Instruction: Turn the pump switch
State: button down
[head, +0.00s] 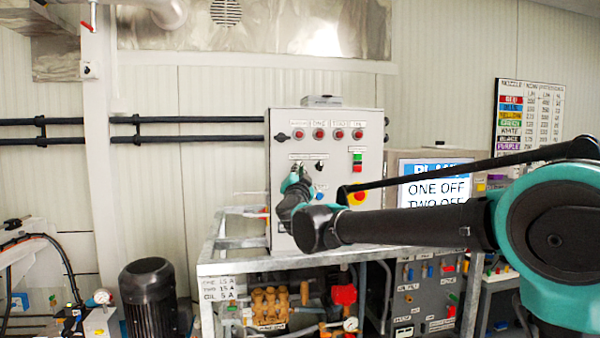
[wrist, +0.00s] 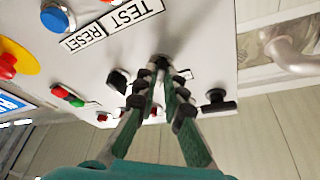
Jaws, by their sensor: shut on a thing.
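The grey control box (head: 350,220) stands on a metal frame in the head view. My gripper (head: 297,172) is at the left part of its front panel. In the wrist view, my gripper (wrist: 160,70) has its green-and-black fingers closed together on a small dark switch knob (wrist: 160,60) at the panel. The fingers hide most of this knob, so I cannot tell its angle. Another black knob (wrist: 118,80) sits left of the fingers, and a black handle (wrist: 215,102) sits to the right. The head view shows that other knob (head: 319,165) just right of my gripper.
A blue button (wrist: 56,17), a red-and-green button pair (wrist: 68,96) and a red button on yellow (wrist: 8,62) are on the same panel. Red lamps (head: 338,134) line its top. A screen (head: 435,182) stands to the right, behind my arm.

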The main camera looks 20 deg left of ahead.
jog(key=shift+m+h, duration=0.4)
jog(key=shift+m, duration=0.7)
jog(key=shift+r, duration=0.1)
jog(key=c, duration=1.6)
grip_release()
jog(key=v, duration=1.2)
jog(key=shift+s+r, duration=0.1)
